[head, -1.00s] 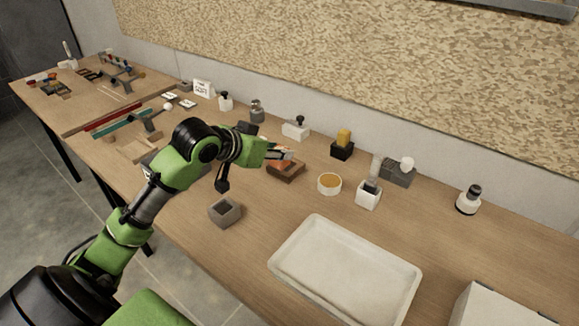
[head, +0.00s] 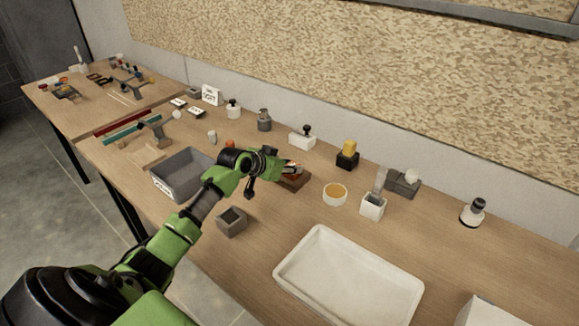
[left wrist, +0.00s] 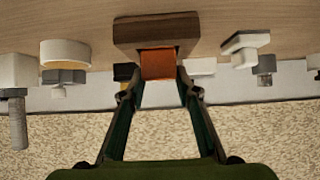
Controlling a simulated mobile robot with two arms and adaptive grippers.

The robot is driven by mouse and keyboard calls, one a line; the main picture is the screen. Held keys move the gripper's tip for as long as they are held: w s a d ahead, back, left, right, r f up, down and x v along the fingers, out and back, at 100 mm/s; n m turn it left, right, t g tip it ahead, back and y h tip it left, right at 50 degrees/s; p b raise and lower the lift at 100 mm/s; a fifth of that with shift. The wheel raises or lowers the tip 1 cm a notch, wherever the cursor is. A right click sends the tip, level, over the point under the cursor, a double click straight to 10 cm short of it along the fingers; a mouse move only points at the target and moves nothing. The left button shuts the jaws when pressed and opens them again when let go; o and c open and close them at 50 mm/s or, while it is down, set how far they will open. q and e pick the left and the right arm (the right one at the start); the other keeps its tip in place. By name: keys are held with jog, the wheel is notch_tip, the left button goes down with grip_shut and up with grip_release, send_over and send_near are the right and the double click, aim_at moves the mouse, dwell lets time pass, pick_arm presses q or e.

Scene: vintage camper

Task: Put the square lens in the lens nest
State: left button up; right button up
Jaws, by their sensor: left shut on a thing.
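An orange square piece, which looks like the square lens (left wrist: 158,64), is between the fingertips of my left gripper (left wrist: 160,80) in the left wrist view. The gripper is shut on it. The piece is at a brown wooden block (left wrist: 130,31); I cannot tell whether it still sits in it. In the head view my left gripper (head: 288,168) is over the wooden block (head: 293,183), and the piece is mostly hidden. A small grey block with a dark square recess (head: 232,222) stands nearer me; I cannot tell whether it is the lens nest. My right gripper is not in view.
A white tray (head: 395,306) lies at the front right. A white round dish with amber contents (head: 335,194) and a white holder (head: 373,207) stand right of the gripper. A grey bin (head: 172,184) is at the left. Small stamps and bottles line the back.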

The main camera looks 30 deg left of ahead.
pick_arm(q)
jog(key=shift+f, duration=0.45)
jog(key=shift+f, duration=0.1)
jog(key=shift+f, duration=0.15)
jog(key=o, duration=1)
jog(key=shift+r, duration=0.35)
jog(key=d+b+v, duration=0.1)
jog(key=v, duration=1.1)
jog(key=shift+a, duration=0.45)
